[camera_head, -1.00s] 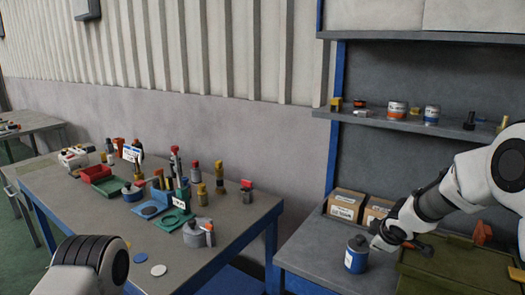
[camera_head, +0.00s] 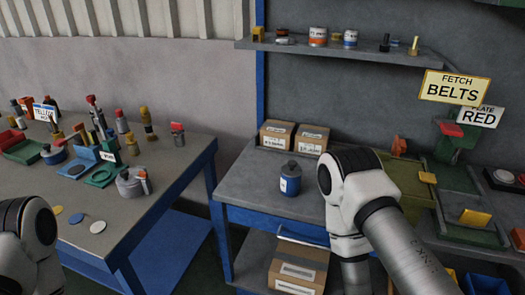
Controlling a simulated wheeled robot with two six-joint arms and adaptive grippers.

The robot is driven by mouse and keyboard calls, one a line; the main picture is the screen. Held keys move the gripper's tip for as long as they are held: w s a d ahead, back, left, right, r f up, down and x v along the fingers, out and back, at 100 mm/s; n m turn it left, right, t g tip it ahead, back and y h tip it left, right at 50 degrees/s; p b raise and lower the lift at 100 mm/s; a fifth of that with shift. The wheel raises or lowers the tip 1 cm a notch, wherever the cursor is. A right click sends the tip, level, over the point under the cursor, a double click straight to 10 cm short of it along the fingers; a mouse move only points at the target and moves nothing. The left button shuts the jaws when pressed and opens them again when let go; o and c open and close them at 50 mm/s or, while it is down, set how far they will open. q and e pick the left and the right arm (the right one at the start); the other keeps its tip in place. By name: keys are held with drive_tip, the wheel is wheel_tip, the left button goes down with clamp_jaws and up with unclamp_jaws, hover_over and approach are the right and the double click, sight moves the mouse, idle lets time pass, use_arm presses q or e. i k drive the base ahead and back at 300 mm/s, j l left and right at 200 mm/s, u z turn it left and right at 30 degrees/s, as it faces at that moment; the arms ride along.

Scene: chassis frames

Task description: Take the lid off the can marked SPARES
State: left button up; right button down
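A blue can (camera_head: 290,182) with a small white label stands upright on the grey bench at the centre. Its label is too small to read, so I cannot tell whether it says SPARES. A dark grey lid (camera_head: 291,168) with a knob sits on top of it. My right arm comes in from the right and bends down just right of the can, apart from it in the picture. My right gripper is out of sight. Only a piece of my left arm shows at the lower left; its gripper is out of view.
Two cardboard boxes (camera_head: 295,136) stand behind the can. Small cans (camera_head: 318,37) stand on the wall shelf (camera_head: 345,52). A cluttered table (camera_head: 165,170) is at the left. A larger box (camera_head: 298,268) sits below the bench. Signs (camera_head: 455,87) stand at the right.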

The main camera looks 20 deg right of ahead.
sight(291, 170)
drive_tip(key=l+u, duration=0.35)
drive_tip(key=l, duration=0.2)
drive_tip(key=l+u, duration=0.4)
drive_tip(key=l, duration=0.2)
